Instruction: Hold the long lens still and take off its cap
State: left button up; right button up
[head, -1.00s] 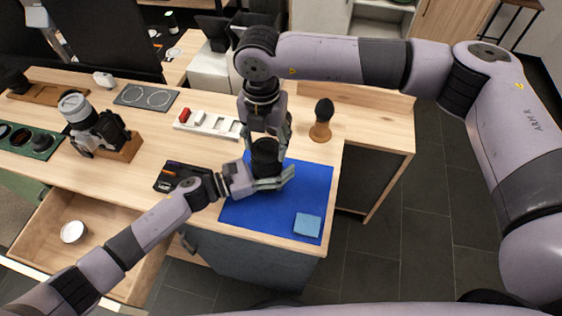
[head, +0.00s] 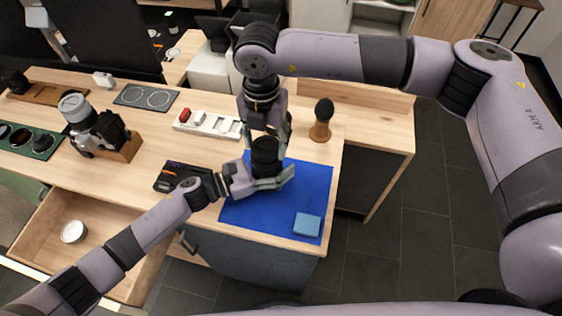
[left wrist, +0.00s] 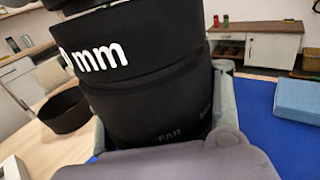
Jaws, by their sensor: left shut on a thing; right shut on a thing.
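The long black lens (head: 266,168) stands upright on the blue mat (head: 313,184). My left gripper (head: 275,183) is shut around its lower part. In the left wrist view, the lens (left wrist: 145,85) fills the middle, with white "mm" lettering on its side. My right gripper (head: 267,139) reaches down from above, its fingers on both sides of the lens's top end. The dark cap (head: 265,144) shows between those fingers, at the top of the lens. Its seam with the lens is too small to make out.
A light blue cloth (head: 307,224) lies at the mat's front right. A brush (head: 321,122) stands behind the mat. The front drawer (head: 105,240) is open.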

jog(key=shift+r, duration=0.45)
jog(key=shift+r, duration=2.4)
pick_arm(q)
jog(key=o, duration=1.9)
jog(key=shift+o, duration=0.2)
jog(key=v, duration=0.7)
jog(key=shift+a, duration=0.3)
jog(key=shift+s+f, duration=0.1)
